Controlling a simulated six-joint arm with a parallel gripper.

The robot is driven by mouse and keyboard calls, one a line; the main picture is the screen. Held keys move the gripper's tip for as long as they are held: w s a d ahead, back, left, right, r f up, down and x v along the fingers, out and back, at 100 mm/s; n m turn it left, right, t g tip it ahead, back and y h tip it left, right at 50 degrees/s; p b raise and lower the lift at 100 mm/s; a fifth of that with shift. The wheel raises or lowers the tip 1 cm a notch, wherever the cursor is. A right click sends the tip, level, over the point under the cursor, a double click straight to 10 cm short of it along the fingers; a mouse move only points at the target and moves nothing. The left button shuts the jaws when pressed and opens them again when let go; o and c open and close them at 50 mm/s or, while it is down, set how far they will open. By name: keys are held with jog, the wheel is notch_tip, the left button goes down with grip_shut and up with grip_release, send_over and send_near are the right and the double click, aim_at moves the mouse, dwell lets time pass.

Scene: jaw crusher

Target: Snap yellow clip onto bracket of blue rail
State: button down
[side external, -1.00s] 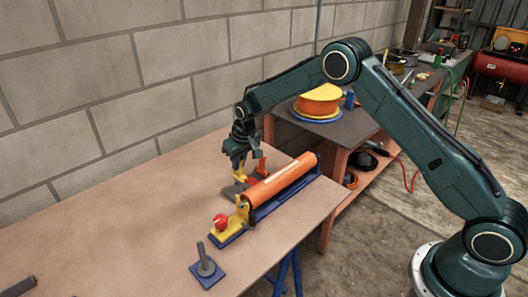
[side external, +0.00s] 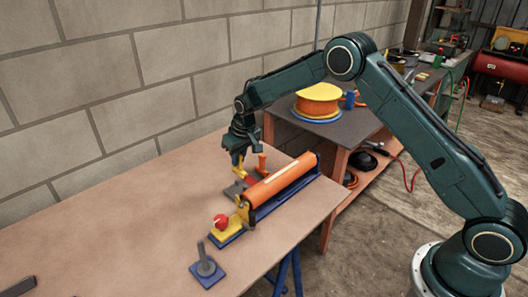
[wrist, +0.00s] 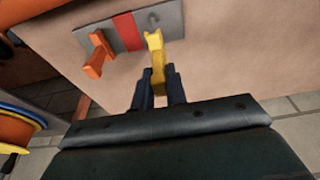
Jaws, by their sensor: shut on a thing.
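My gripper (side external: 238,153) is above the grey plate at the far side of the bench. It is shut on the yellow clip (wrist: 155,50), which points down from between the dark fingers; the clip also shows in the side view (side external: 237,171). In the wrist view the clip overlaps the right part of the plate, and I cannot tell whether they touch. The blue rail (side external: 289,195) lies to the right of the gripper under a long orange cylinder (side external: 280,180). A yellow bracket-like part (side external: 243,210) stands at the rail's near end, beside a red knob (side external: 220,221).
The grey plate (wrist: 172,20) carries a red stripe (wrist: 128,31) and an upright orange piece (wrist: 97,55), close left of the clip. A blue base with a grey post (side external: 205,268) stands near the front. The bench's left side is mostly clear. The block wall is behind.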

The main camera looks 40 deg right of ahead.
jog(key=w+v, duration=0.2)
jog(key=v, duration=0.5)
jog(key=w+r+v, duration=0.1)
jog(key=w+v, duration=0.1)
jog(key=v, duration=0.6)
jog(key=s+d, duration=0.6)
jog(key=d, duration=0.6)
jog(key=s+d, duration=0.5)
jog(key=d, duration=0.8)
jog(key=shift+s+a+f, duration=0.1)
jog(key=shift+a+f, duration=0.05)
jog(key=shift+f, duration=1.2)
jog(key=shift+s+a+f, duration=0.1)
jog(key=shift+f, duration=1.3)
jog(key=shift+f, duration=0.15)
jog(key=shift+s+x, duration=0.2)
jog(key=shift+x, duration=0.65)
jog(key=shift+s+x, duration=0.2)
jog(key=shift+x, duration=0.7)
jog(key=shift+s+x, duration=0.25)
jog(key=shift+x, duration=0.6)
jog(key=shift+s+x, duration=0.2)
jog(key=shift+x, duration=0.65)
jog(key=shift+s+x, duration=0.2)
jog(key=shift+x, duration=0.65)
